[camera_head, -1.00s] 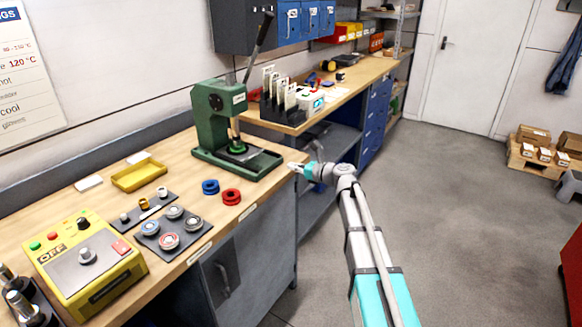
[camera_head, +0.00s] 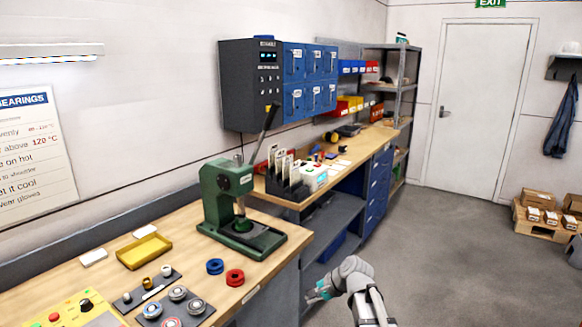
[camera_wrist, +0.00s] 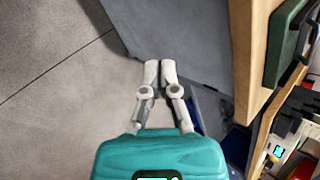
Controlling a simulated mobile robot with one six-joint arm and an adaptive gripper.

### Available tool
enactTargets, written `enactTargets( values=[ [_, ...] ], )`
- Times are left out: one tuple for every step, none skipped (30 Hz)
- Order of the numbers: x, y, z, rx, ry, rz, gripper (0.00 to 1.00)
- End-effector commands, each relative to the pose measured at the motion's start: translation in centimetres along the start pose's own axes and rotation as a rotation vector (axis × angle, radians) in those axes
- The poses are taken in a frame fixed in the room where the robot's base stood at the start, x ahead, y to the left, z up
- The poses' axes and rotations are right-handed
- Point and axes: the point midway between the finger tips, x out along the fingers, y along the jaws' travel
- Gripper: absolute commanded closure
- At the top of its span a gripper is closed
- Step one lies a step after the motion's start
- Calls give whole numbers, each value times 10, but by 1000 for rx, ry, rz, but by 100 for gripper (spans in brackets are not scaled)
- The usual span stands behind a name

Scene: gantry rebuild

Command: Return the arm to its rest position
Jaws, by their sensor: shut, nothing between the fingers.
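My arm (camera_head: 366,300) shows at the lower middle of the head view, with its wrist bent toward the left. My gripper (camera_head: 308,299) is in front of the bench, beside the grey shelving below the worktop, and looks small there. In the wrist view my gripper (camera_wrist: 160,66) is shut, its two pale fingertips together with nothing between them. The fingers point toward the grey bench side (camera_wrist: 180,30) and the floor. My gripper appears clear of the bench.
The wooden bench (camera_head: 190,245) with a green press (camera_head: 226,190) stands left of my arm. The bench edge (camera_wrist: 243,60) is at the right in the wrist view. Open grey floor (camera_head: 450,270) lies to the right. Boxes on a pallet (camera_head: 540,230) stand at the far right.

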Motion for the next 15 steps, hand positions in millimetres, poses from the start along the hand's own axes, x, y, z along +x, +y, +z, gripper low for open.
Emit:
enactTargets(
  values=[
    [-12,15,9,-80,21,56,100],
    [-16,24,11,-131,32,94,100],
    [-21,35,14,-200,44,144,100],
    [-26,44,16,-250,52,182,100],
    [-31,53,18,-300,59,222,100],
    [-38,64,20,-365,65,274,100],
    [-44,73,22,-413,67,314,100],
    [-50,81,23,-459,70,354,100],
    [-58,92,25,-518,68,407,100],
    [-64,99,27,-560,67,445,100],
    [-70,106,28,-600,64,483,100],
    [-77,115,29,-647,59,530,100],
    [-82,121,30,-680,54,562,100],
    [-87,126,31,-709,48,592,100],
    [-93,132,32,-744,41,627,100]
  ],
)
